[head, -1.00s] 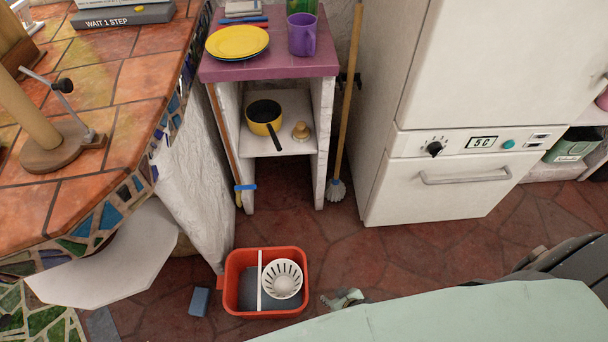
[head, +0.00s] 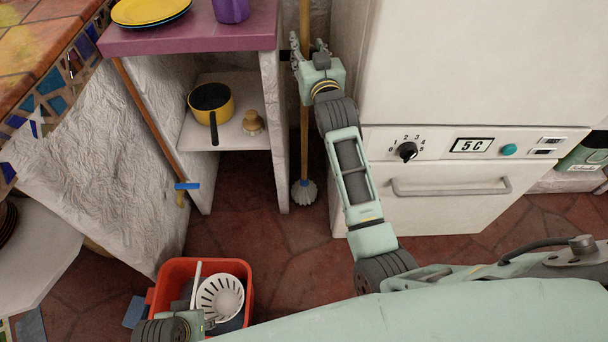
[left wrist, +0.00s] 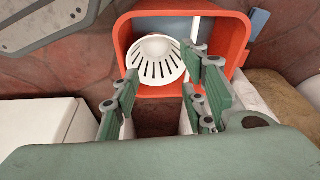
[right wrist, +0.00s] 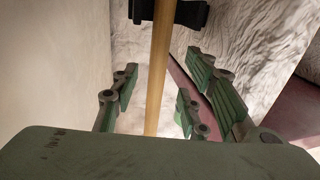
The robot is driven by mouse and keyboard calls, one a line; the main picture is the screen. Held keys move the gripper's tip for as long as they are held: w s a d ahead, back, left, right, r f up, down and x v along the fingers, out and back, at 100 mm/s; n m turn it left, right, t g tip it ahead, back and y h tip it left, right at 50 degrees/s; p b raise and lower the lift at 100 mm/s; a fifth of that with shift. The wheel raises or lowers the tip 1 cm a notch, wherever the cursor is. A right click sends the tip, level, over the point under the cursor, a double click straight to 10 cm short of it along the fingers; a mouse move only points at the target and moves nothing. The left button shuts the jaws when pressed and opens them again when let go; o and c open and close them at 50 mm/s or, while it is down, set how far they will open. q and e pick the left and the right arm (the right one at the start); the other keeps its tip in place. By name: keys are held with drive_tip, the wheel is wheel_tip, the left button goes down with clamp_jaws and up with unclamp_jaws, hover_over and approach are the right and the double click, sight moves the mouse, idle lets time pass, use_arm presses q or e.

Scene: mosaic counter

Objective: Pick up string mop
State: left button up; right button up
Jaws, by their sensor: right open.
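The string mop (head: 304,185) stands upright in the gap between the shelf unit and the white fridge. Its handle is wooden and its white string head is at the floor. My right gripper (head: 302,57) is at the upper handle. In the right wrist view the handle (right wrist: 156,85) passes between the spread fingers (right wrist: 165,92), which are open and not closed on it. My left gripper (left wrist: 163,85) is open and empty, near the red bucket; in the head view only part of it shows at the bottom edge.
A black wall holder (right wrist: 175,12) is behind the handle. The shelf unit (head: 270,130) stands left of the mop and the fridge (head: 450,70) right. A second wooden handle with a blue end (head: 186,186) leans at the shelf's left. The red bucket (head: 172,272) is on the floor.

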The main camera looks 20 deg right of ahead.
sight(306, 40)
drive_tip(key=w, duration=0.3)
drive_tip(key=w+b, duration=0.1)
drive_tip(key=w, duration=0.1)
drive_tip(key=shift+w+d, duration=0.2)
drive_tip(key=shift+d, duration=0.2)
use_arm(q)
wheel_tip(306, 40, up, 4)
drive_tip(key=shift+w+r, duration=0.15)
drive_tip(key=shift+r, duration=0.05)
use_arm(e)
clamp_jaws()
drive_tip(key=shift+r, duration=0.15)
